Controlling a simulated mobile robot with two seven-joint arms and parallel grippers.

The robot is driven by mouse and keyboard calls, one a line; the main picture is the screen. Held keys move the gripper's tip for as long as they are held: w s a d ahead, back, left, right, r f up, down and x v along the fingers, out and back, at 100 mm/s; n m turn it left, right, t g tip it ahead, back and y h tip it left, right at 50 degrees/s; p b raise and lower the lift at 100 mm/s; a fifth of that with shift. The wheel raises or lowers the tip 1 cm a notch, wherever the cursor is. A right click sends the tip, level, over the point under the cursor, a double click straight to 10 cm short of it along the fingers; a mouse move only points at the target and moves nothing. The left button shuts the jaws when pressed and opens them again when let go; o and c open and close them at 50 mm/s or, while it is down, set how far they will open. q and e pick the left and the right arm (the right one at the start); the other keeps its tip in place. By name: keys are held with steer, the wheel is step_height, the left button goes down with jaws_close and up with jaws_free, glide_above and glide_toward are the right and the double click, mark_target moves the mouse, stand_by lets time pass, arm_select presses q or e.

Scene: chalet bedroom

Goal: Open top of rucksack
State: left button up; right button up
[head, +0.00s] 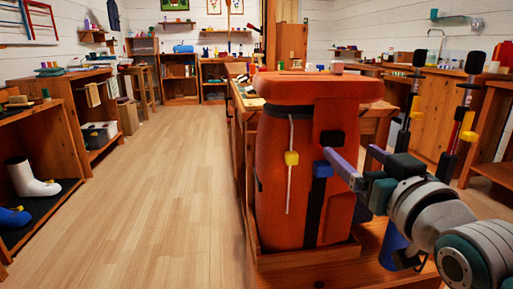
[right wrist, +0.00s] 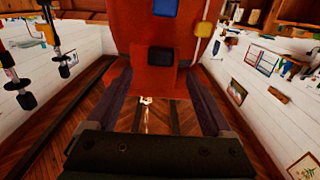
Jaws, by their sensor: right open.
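The orange rucksack (head: 285,180) stands upright in a low wooden tray. Its top flap (head: 315,90) lies closed over the top, and the flap's front tongue hangs down with a black buckle (head: 332,138). My right gripper (head: 350,152) is open beside the tongue's lower end, its fingers pointing at the rucksack. In the right wrist view, which looks upside down, the tongue (right wrist: 150,82) with its black buckle (right wrist: 161,55) shows between the two spread fingers (right wrist: 158,70). I cannot tell whether the fingers touch it. My left gripper is out of view.
The wooden tray (head: 310,258) stands on a wooden surface. A long workbench (head: 370,115) stretches behind the rucksack. Trekking poles (head: 460,115) stand upright on the right, near my right arm. Shelves with boots (head: 30,180) line the left. The wooden floor (head: 170,170) between is clear.

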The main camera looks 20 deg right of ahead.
mark_target(336, 139)
steer(key=b+x, duration=0.2)
steer(key=x, duration=0.3)
steer(key=shift+w+f, duration=0.1)
steer(key=shift+w, duration=0.2)
steer(key=shift+w+d, duration=0.15)
steer(key=shift+w, duration=0.3)
jaws_close()
stand_by(0.4)
